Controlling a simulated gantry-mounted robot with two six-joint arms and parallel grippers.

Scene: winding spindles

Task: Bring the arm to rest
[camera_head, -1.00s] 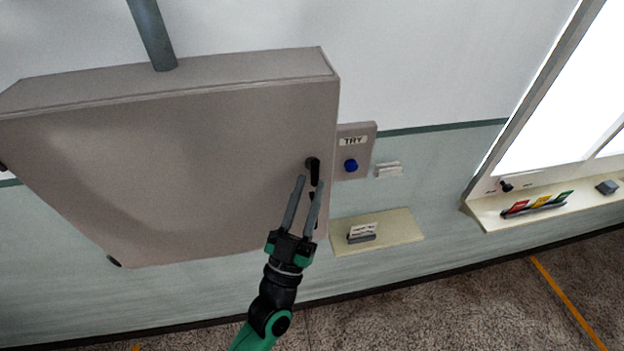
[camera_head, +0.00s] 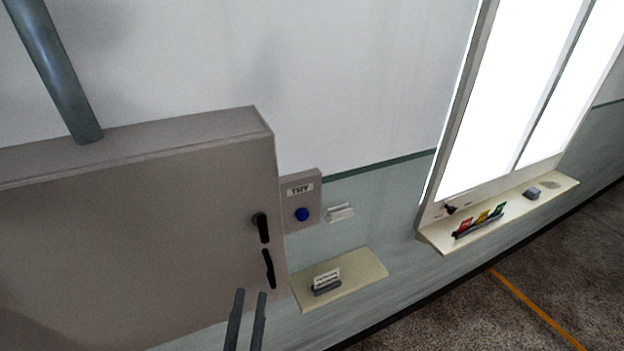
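My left gripper (camera_head: 251,292) shows at the bottom of the head view, only its two grey fingers in the picture. The fingers are apart with nothing between them. They stand in front of the lower right part of the grey cabinet (camera_head: 130,235), below its black handles. The upper black handle (camera_head: 262,228) and the lower black handle (camera_head: 268,269) are both clear of the fingers. The rest of the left arm is out of the picture. My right gripper is not in view.
A TRY panel with a blue button (camera_head: 302,214) is beside the cabinet. A small shelf (camera_head: 366,277) holds a card holder (camera_head: 326,284). Further right, a ledge (camera_head: 440,238) under a bright panel (camera_head: 510,100) carries coloured cards (camera_head: 482,217). Floor shows at lower right.

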